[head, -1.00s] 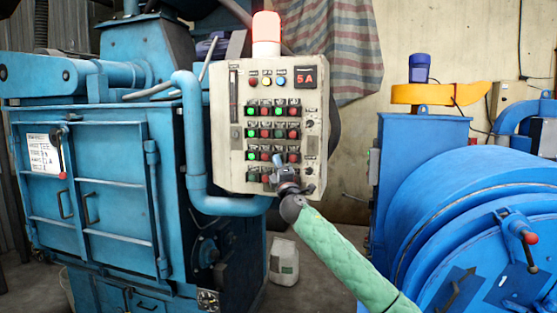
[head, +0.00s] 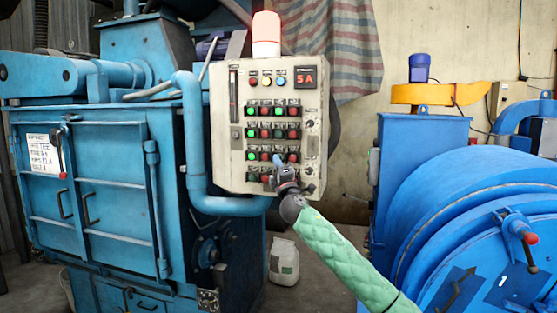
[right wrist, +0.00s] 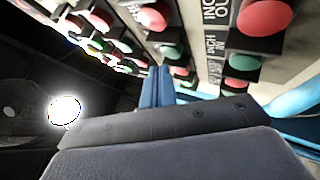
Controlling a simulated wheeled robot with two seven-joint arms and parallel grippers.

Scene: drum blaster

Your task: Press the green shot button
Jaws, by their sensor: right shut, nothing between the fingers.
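The control panel (head: 222,120) stands ahead with rows of green and red buttons; their labels are too small to read in the head view, so I cannot tell which green one is marked shot. My right gripper (head: 279,159) is in front of the lower rows, its blue fingers together and empty. In the right wrist view the shut fingertips (right wrist: 157,76) point up along the panel face, close to a green button (right wrist: 167,54). Whether they touch it, I cannot tell. The fingers hide part of the lower buttons. My left gripper is out of view.
A red lamp (head: 266,35) is lit on top of the panel. A blue pipe (head: 194,150) curves along the panel's left side and under it. A blue machine (head: 100,180) stands left, a blue drum (head: 470,220) right. A white container (head: 284,262) stands on the floor below.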

